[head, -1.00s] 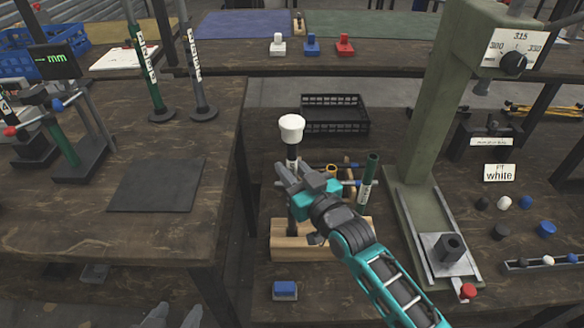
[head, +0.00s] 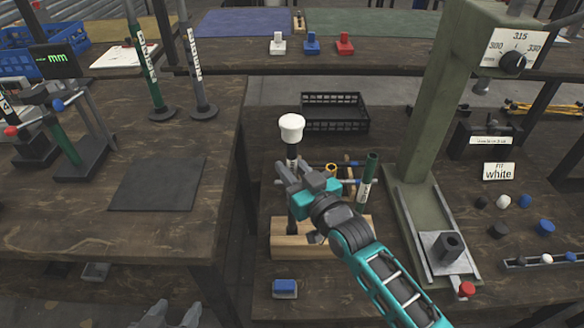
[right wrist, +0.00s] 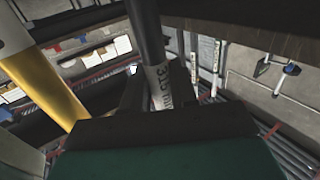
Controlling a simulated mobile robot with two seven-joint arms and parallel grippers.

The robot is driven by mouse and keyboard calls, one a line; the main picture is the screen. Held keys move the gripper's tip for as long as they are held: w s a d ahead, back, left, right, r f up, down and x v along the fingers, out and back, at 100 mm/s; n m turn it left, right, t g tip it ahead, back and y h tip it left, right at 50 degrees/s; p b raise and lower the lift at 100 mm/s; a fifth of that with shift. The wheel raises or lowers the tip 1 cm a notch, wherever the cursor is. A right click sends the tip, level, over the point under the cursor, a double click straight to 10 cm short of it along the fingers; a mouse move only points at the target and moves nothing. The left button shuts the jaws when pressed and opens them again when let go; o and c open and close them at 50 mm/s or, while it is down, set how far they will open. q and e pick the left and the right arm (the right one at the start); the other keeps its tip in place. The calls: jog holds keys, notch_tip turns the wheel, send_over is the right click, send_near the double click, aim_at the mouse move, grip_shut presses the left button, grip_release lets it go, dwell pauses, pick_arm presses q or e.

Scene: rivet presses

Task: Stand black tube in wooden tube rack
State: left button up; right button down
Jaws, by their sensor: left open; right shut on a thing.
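The black tube (head: 292,153) has a white cap on top and a white label. My right gripper (head: 290,176) is shut on it, and the tube is about upright. Its lower part reaches down to the left part of the wooden tube rack (head: 300,247); I cannot tell whether its foot is inside a hole. In the right wrist view the black tube (right wrist: 157,75) runs between the fingers with its label showing. My left gripper (head: 176,316) is open and empty at the bottom edge of the head view.
The green press (head: 415,130) stands to the right. A black crate (head: 335,125) lies behind. A blue block (head: 285,288) sits in front.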

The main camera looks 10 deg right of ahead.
dwell(0.7)
notch_tip(320, 180, down, 6)
jog(key=b, duration=0.4)
jog(key=shift+f, duration=0.2)
dwell(1.8)
jog(key=shift+f+b, duration=0.8)
jog(key=shift+f, duration=0.25)
jog(key=c, duration=0.8)
grip_release()
jog(key=shift+f, duration=0.1)
jog(key=shift+s, duration=0.1)
jog(key=p+v, duration=0.3)
jog(key=v, duration=0.9)
jog(key=shift+s, duration=0.35)
